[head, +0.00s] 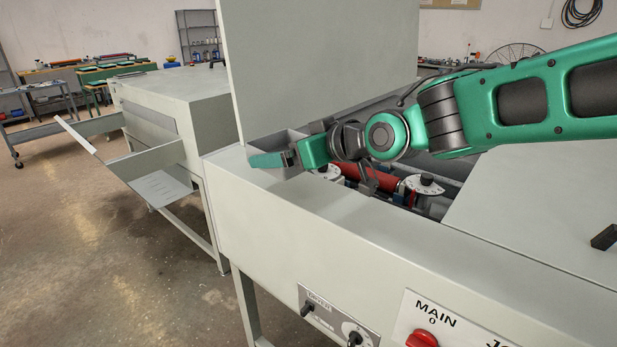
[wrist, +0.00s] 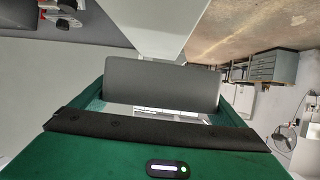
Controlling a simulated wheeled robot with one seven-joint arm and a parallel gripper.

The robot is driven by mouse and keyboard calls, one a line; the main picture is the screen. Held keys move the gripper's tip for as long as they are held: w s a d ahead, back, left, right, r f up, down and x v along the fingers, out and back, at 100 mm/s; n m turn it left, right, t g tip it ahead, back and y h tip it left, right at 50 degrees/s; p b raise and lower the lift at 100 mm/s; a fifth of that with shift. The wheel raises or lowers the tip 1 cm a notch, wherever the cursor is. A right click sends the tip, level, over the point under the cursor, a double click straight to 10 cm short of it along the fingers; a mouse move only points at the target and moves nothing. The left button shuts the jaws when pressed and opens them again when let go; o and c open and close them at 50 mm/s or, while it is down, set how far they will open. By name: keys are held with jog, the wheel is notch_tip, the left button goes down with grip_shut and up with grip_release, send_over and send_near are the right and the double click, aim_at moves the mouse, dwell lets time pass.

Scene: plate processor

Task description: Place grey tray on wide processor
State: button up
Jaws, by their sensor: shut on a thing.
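My gripper (head: 272,160) hangs low over the left front rim of the near processor (head: 250,190), pointing left. In the wrist view a dark grey rounded panel (wrist: 162,85) spans the front of the green gripper. A grey slotted tray (head: 160,185) with a raised side panel juts from the front of the far processor (head: 175,83). It is apart from my gripper. I cannot tell which processor is the wide one.
The near processor's lid (head: 320,60) stands upright behind my gripper. Its open bay shows a red roller (head: 380,178) and white dials (head: 425,184) under my arm. A red knob (head: 421,338) is on its front. Concrete floor (head: 90,235) lies clear at the left.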

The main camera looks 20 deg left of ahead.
aim_at(306, 188)
jog(key=d, duration=0.1)
jog(key=w+d+f, duration=0.1)
jog(key=d+f, duration=0.1)
jog(key=shift+w+d+f, duration=0.15)
jog(key=shift+w+d, duration=0.1)
jog(key=shift+d, duration=0.1)
jog(key=shift+f, duration=1.8)
jog(key=shift+f, duration=0.1)
jog(key=o, duration=0.7)
jog(key=shift+o, duration=0.2)
jog(key=shift+f, duration=0.1)
